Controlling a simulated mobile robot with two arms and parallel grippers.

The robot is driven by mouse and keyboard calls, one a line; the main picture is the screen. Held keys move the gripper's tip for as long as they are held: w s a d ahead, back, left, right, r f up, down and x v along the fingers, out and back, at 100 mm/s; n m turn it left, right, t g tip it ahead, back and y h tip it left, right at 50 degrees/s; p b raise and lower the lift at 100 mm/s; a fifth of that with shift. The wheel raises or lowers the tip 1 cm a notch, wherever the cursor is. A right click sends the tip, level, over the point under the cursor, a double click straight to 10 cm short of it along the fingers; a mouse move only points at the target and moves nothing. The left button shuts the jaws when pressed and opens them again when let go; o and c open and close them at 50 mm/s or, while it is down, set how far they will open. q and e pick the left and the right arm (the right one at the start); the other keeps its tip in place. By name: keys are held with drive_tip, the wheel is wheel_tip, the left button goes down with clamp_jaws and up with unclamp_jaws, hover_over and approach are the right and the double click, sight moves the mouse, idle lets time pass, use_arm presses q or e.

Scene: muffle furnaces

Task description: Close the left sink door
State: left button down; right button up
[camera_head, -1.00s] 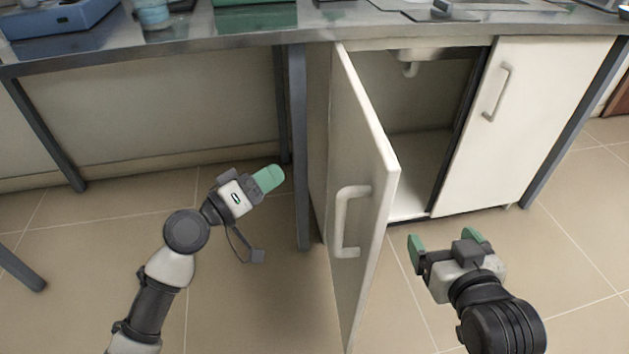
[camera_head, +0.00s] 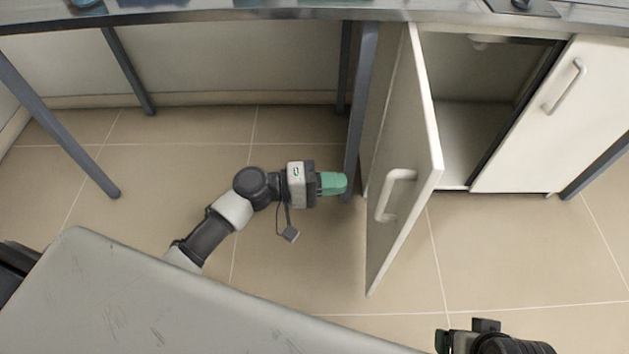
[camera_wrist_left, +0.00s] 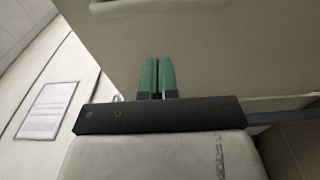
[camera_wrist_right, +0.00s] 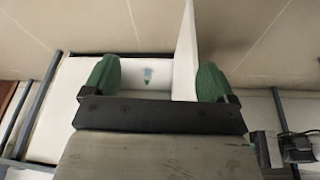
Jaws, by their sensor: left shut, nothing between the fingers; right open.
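The left sink door (camera_head: 405,180) is a white panel with a pale handle (camera_head: 392,195), swung wide open toward me in the head view. Its outer face fills much of the left wrist view (camera_wrist_left: 200,50). My left gripper (camera_head: 345,183) is shut and empty, to the left of the door on its handle side. In the head view its green fingertips overlap a table leg; whether they touch anything I cannot tell. My right gripper (camera_wrist_right: 157,82) is open and empty in the right wrist view; in the head view it is mostly cut off at the bottom right.
The right sink door (camera_head: 560,120) is closed. A grey table leg (camera_head: 361,110) stands just left of the open door. Tiled floor in front of the cabinet is clear.

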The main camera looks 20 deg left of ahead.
use_arm(q)
drive_tip(key=d, duration=0.6)
drive_tip(key=shift+s+p, duration=0.15)
drive_tip(key=shift+p, duration=0.15)
use_arm(e)
drive_tip(key=shift+x, duration=0.9)
use_arm(q)
drive_tip(key=shift+d, duration=0.2)
use_arm(e)
drive_tip(key=shift+w+r, duration=0.15)
